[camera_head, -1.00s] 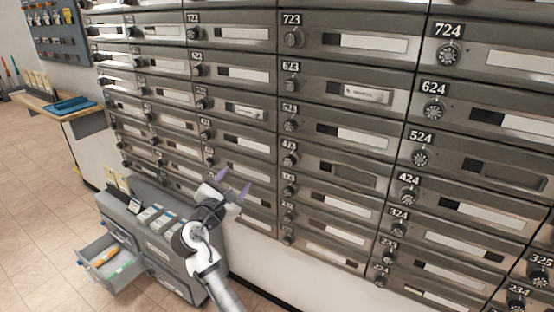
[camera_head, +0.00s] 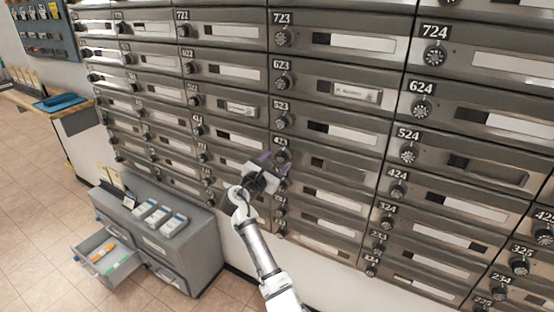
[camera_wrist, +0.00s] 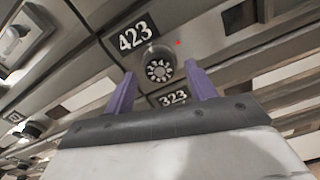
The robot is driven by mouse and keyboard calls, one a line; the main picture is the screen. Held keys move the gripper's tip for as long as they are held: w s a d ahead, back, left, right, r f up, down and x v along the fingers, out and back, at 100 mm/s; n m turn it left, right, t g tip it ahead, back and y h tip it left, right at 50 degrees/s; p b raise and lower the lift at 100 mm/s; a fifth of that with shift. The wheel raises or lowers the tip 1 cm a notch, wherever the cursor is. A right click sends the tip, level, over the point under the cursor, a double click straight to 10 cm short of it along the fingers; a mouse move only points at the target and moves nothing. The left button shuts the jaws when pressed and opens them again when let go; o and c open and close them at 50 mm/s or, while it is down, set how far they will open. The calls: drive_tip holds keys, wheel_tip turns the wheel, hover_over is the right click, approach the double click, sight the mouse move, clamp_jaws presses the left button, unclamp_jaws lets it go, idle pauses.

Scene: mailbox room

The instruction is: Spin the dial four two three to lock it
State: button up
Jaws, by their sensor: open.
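The dial of box 423 (camera_wrist: 159,66) is a round dark knob with a pale numbered face, beside the 423 label (camera_wrist: 134,36) in the wrist view. In the head view the 423 dial (camera_head: 282,156) sits just beyond my fingertips. My gripper (camera_wrist: 160,84) is open, its two purple fingers pointing at the dial, one to each side of it in the picture. My gripper also shows in the head view (camera_head: 277,164) at the front of the box wall. I cannot tell whether the fingers reach around the dial or touch it.
The 323 label (camera_wrist: 173,97) shows between the fingers, below the 423 dial. Neighbouring dials such as the 523 dial (camera_head: 282,120) are close by. A grey cabinet (camera_head: 190,248) with an open drawer (camera_head: 103,254) stands at lower left. The tiled floor there is clear.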

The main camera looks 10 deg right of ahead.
drive_tip(key=shift+w+d, duration=0.3)
drive_tip(key=shift+w, duration=0.1)
drive_tip(key=c, duration=1)
drive_tip(key=shift+f, duration=0.1)
